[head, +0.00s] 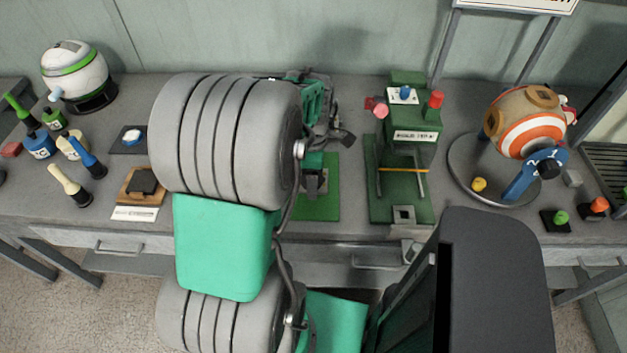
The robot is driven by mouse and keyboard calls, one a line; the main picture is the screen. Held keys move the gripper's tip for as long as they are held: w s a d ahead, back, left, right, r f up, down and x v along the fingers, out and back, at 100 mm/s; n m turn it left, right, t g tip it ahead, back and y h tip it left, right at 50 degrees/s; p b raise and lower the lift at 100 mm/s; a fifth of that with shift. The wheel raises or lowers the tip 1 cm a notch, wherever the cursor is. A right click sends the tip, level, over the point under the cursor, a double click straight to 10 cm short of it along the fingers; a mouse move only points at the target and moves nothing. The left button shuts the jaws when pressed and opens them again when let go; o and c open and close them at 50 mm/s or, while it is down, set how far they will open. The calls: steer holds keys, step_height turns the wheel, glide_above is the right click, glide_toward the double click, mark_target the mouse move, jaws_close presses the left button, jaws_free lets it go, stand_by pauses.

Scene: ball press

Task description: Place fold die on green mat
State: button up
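The green mat (318,208) lies on the bench in the middle, partly hidden behind my arm. My gripper (316,172) is above the mat's back part, mostly covered by my arm links. A small grey block (315,184) shows at the gripper's tip, over the mat; it may be the fold die. I cannot tell whether it is held or resting on the mat. Whether the fingers are open or shut is hidden. Another grey block with a square recess (403,214) sits at the front of the green press (408,150).
Left are a white-and-green ball (75,70), paint pots with brushes (40,145) and a wooden tray with a dark block (142,184). Right is an orange-and-white ball (535,125) on a stand. The press stands close to the mat's right side.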

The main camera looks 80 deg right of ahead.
steer(key=shift+w+d+f, duration=0.1)
steer(key=shift+d+f, duration=0.1)
steer(key=shift+f, duration=0.55)
steer(key=shift+s+d+f, duration=0.1)
steer(key=shift+d+f, duration=0.1)
steer(key=shift+f, duration=0.5)
steer(key=shift+w+d+f, duration=0.1)
steer(key=shift+d+f, duration=0.1)
steer(key=shift+f, duration=0.55)
steer(key=shift+f, duration=0.2)
steer(key=o, duration=1.6)
